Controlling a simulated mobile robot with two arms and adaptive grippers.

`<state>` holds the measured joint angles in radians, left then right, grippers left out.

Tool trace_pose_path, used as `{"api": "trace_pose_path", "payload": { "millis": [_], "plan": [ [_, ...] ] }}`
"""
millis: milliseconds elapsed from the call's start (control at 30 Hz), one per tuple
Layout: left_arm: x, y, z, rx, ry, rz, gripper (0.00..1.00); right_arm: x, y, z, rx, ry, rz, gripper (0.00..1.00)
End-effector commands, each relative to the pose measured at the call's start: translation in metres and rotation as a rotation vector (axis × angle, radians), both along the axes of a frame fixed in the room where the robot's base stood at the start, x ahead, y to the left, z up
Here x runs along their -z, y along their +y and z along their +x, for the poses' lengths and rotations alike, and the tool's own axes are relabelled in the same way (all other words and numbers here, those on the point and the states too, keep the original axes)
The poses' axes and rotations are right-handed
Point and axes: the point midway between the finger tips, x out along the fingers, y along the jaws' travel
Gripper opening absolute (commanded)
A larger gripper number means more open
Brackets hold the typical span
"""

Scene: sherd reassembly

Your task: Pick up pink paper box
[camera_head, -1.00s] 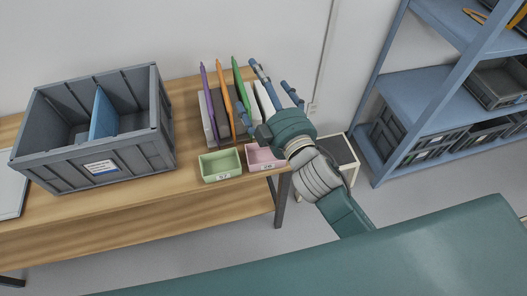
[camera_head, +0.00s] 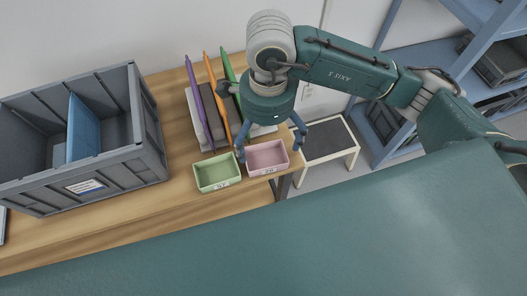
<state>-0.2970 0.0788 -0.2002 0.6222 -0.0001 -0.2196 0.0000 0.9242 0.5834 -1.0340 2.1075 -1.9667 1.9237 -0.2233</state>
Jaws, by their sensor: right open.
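The pink paper box (camera_head: 267,157) is a small open tray with a label on its front. It sits at the right end of the wooden table, just right of a green box. My right gripper (camera_head: 270,147) points down over it, open, with one finger near the box's left side and the other beyond its right side. I cannot tell how far the fingertips are above the table. The box looks empty and is not held. My left gripper is not in view.
The green box (camera_head: 217,173) stands close beside the pink box. Behind are upright purple (camera_head: 197,100), orange (camera_head: 217,92) and green folders. A large grey crate (camera_head: 150,150) with a blue divider stands at left. A low stool (camera_head: 327,140) and blue shelving are at right.

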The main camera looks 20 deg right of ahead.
Motion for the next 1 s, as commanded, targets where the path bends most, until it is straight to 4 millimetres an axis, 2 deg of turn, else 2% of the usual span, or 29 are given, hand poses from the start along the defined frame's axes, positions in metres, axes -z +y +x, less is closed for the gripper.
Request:
{"api": "trace_pose_path", "payload": {
  "millis": [100, 300, 567, 733, 867, 1000],
  "plan": [
    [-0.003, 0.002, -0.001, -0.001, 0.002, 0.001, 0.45, 0.015, -0.008, 0.001, 0.004, -0.004, -0.028, 1.0],
    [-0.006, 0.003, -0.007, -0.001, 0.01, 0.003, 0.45, 0.045, -0.007, 0.001, 0.004, -0.003, -0.024, 1.0],
    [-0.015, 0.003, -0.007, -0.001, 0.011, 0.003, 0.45, 0.066, -0.006, -0.001, 0.003, -0.001, -0.023, 1.0],
    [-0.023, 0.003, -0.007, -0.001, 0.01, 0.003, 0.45, 0.093, -0.005, -0.001, 0.003, -0.001, -0.022, 1.0],
    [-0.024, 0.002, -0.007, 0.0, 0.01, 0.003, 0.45, 0.104, -0.005, 0.0, 0.003, -0.004, -0.021, 1.0],
    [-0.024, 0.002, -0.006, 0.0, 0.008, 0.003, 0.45, 0.106, -0.005, 0.0, 0.001, -0.006, -0.02, 1.0]
  ]
}}
